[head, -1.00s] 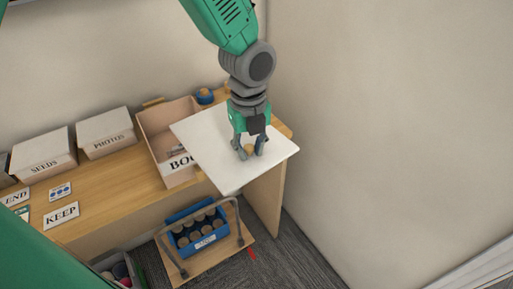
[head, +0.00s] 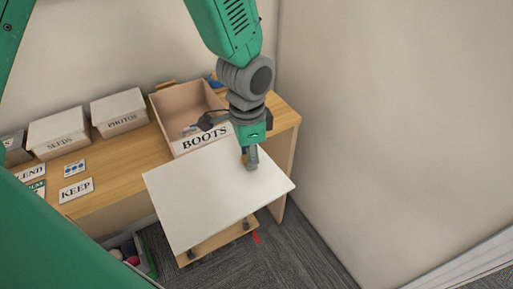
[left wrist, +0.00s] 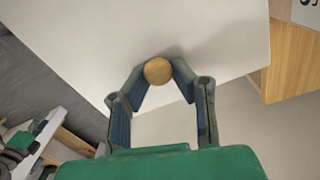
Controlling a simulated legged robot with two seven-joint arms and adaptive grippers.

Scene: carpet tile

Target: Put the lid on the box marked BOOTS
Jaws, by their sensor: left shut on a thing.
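The box marked BOOTS (head: 204,141) stands open on the wooden table near its right end, with some grey and dark contents partly in view. A white lid (head: 205,200) hangs in front of the table edge, lower in the picture than the box and apart from its open top. My left gripper (head: 250,163) is shut on the lid's round wooden knob, which shows between the fingertips in the left wrist view (left wrist: 158,71). My right gripper is not in view.
Closed boxes marked SEEDS (head: 58,133) and PHOTOS (head: 119,111) stand left on the table. Label cards, one reading KEEP (head: 76,190), lie in front of them. A wall rises at the right. The lid hides most of the low wooden cart (head: 222,238).

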